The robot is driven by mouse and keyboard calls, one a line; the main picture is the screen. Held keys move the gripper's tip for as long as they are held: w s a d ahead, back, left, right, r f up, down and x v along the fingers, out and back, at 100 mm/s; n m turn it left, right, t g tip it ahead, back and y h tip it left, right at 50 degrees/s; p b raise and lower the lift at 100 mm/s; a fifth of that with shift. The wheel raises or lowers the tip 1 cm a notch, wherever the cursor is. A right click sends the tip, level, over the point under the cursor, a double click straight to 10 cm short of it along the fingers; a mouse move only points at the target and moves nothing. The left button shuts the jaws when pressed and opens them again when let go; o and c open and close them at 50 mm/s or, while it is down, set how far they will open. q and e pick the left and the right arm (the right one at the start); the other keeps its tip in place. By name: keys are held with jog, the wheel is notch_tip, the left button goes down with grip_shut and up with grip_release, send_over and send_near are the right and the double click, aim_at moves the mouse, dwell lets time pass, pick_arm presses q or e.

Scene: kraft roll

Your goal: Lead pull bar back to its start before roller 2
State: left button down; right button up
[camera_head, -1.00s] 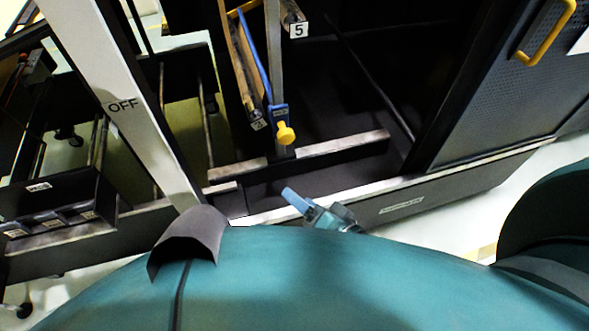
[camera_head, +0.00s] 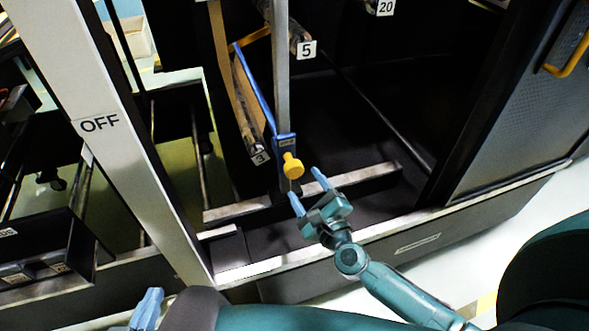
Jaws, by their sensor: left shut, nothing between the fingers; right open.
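The pull bar (camera_head: 254,77) is a thin blue bar slanting down to a blue carriage (camera_head: 284,153) on a grey upright rail (camera_head: 282,85). A yellow knob (camera_head: 293,168) sticks out of the carriage's lower end. A brown paper strip (camera_head: 222,55) runs beside the bar. My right gripper (camera_head: 307,187) is open and empty just below and right of the knob, its blue fingertips pointing up towards it, apparently apart from it. My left gripper (camera_head: 148,307) is shut and empty at the bottom left, partly cut off. No roller label clearly reading 2 shows.
A roller labelled 5 (camera_head: 306,50) and another labelled 20 (camera_head: 385,7) sit higher up. A lower roller end carries a label resembling 3 (camera_head: 261,158). A white post marked OFF (camera_head: 98,122) stands left. A pale sill (camera_head: 335,241) crosses the machine front.

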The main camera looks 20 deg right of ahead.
aim_at(296, 173)
pick_arm(q)
jog(key=shift+w+d+f+b, duration=0.15)
jog(key=shift+f+b, duration=0.2)
jog(key=shift+f, duration=0.1)
pick_arm(e)
jog(key=w, duration=0.5)
jog(key=w+a, duration=0.1)
jog(key=w, duration=0.1)
jog(key=shift+w, duration=0.15)
jog(key=shift+c, duration=0.4)
